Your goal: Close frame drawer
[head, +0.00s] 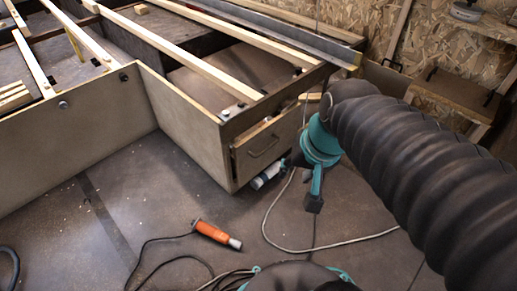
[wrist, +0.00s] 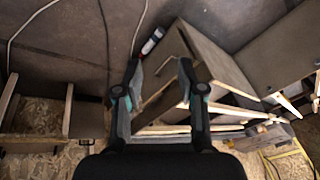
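The frame drawer (head: 259,151) is a grey-brown front with a dark bar handle, set in the end of the wooden frame. A strip of light wood shows above its front, so it looks partly pulled out; how far is hard to tell. My gripper (head: 302,182) is in front and to the right of the drawer in the head view, partly hidden by my wrist. In the wrist view, the fingers of my gripper (wrist: 159,66) are apart with nothing held between them. The drawer (wrist: 164,98) shows beyond and between the fingers; contact cannot be told.
An orange-handled tool (head: 216,234) with a black cord and a pale cable (head: 330,246) lie on the open floor. A wooden shelf unit (head: 455,92) stands at the chipboard wall.

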